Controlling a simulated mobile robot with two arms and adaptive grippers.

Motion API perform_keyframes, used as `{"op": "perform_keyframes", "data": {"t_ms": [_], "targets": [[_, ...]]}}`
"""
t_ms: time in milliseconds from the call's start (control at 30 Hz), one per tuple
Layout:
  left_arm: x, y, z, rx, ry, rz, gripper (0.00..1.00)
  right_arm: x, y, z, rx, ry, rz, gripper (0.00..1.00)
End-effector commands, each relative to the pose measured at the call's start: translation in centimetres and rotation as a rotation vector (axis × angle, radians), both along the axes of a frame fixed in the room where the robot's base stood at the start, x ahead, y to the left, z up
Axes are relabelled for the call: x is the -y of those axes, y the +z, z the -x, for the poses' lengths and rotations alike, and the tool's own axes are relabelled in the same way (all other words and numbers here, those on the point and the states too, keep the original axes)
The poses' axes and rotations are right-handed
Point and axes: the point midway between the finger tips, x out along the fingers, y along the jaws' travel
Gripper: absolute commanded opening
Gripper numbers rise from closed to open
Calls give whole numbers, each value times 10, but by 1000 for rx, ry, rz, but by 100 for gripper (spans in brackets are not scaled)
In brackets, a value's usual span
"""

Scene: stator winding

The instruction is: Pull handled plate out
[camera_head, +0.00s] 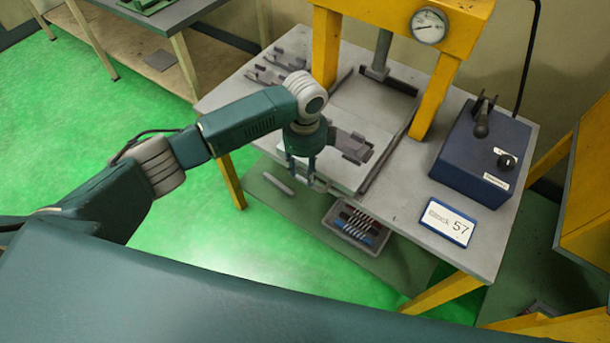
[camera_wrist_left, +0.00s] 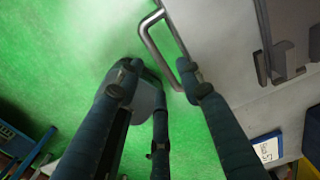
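The handled plate (camera_head: 343,181) is a flat light-grey plate lying on the table under the yellow press. Its silver U-shaped handle (camera_wrist_left: 152,38) sticks out from the plate's front edge in the left wrist view. A dark grey slotted part (camera_head: 352,147) lies on the plate. My left gripper (camera_head: 302,172) points down just off the plate's front edge, at the handle. In the left wrist view its fingers (camera_wrist_left: 156,78) are spread apart, with the handle's near end beside the right fingertip. I cannot tell if they touch. My right gripper is out of view.
The yellow press (camera_head: 325,45) with a gauge stands over the table. A blue control box (camera_head: 484,150) and a card marked 57 (camera_head: 447,222) are at right. A grey bin (camera_head: 329,223) of tools sits below the front edge. Green floor in front is mostly open.

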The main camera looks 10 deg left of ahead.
Motion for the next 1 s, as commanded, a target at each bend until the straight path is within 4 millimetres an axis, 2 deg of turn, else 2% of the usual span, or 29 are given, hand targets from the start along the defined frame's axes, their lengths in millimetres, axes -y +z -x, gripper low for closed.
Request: {"op": "perform_keyframes", "data": {"t_ms": [33,200,400,567,1000], "targets": [[0,13,-2,6,-1,2,37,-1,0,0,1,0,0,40],[1,49,-2,5,-1,3,37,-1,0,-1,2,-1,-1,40],[1,76,-1,5,0,2,37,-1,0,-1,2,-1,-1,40],[0,82,0,1,-1,2,37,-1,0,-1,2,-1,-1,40],[1,82,0,1,-1,2,37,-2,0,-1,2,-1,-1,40]]}}
